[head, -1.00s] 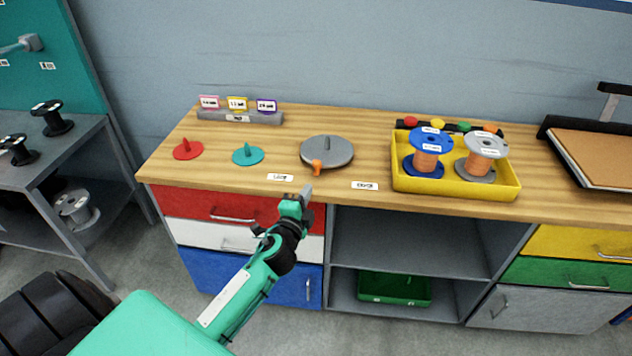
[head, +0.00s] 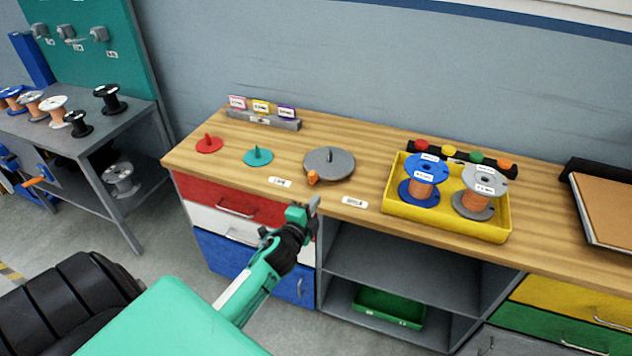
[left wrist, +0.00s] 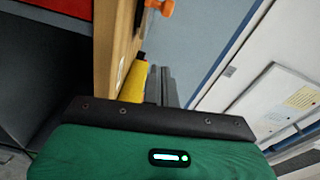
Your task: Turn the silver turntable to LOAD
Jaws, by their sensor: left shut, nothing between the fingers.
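My right gripper is not in view.
A red disc (head: 209,146) and a teal disc (head: 258,156) lie left of the turntable. A yellow tray (head: 447,223) with blue and grey spools stands right. A card holder (head: 262,120) stands behind.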

